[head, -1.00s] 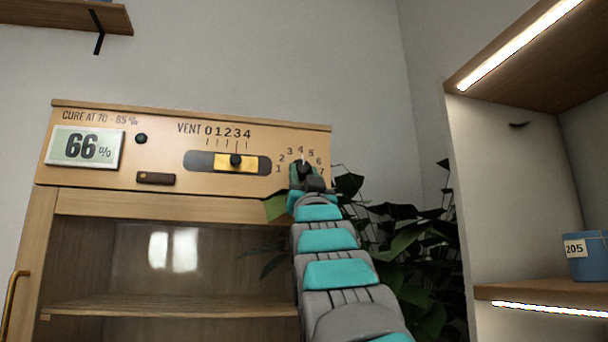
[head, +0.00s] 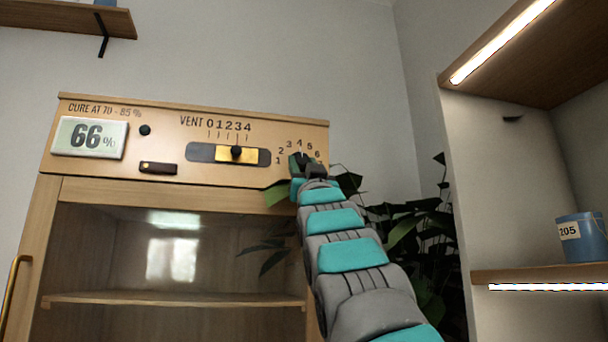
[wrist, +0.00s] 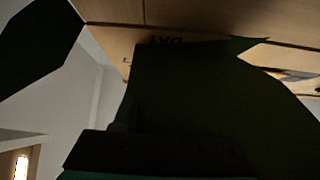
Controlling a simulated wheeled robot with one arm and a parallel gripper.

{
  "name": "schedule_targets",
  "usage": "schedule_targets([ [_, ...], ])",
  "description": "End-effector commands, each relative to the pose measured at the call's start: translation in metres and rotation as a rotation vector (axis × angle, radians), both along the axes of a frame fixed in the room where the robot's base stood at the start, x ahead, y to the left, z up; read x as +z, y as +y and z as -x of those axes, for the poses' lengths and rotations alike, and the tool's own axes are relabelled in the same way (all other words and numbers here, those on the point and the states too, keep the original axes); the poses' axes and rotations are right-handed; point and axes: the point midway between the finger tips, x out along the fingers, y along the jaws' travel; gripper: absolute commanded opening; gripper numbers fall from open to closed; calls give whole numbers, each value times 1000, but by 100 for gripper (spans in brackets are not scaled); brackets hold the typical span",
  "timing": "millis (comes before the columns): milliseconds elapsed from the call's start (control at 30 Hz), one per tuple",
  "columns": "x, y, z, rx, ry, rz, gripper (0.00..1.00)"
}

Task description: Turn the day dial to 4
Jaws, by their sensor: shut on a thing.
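The day dial (head: 301,155) is at the right end of the wooden cabinet's top panel, with numbers from 1 to at least 6 arched around it. Its knob is mostly hidden behind my gripper (head: 306,165), which is shut on it. A light mark at the knob's top points up, close to the 4. In the wrist view the dark gripper and leaves fill most of the picture, and the dial cannot be made out; part of some lettering shows on the panel (wrist: 165,38).
The vent slider (head: 236,153) is left of the dial, with its knob near 3. A humidity display (head: 90,138) reads 66 %. A leafy plant (head: 400,225) stands right of the cabinet, close to my arm. A shelf (head: 540,274) at right holds a blue pot (head: 581,238) marked 205.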

Motion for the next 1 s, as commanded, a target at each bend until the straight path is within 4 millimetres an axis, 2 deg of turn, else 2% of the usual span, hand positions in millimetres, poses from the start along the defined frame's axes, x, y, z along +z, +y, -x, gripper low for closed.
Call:
schedule_targets([
  [367,-1,2,1,-1,0,6,0],
  [400,-1,2,0,-1,0,6,44],
  [600,-1,0,0,-2,1,4,67],
  [633,-1,0,0,-2,1,4,70],
  [1000,-6,-2,3,-3,1,3,71],
])
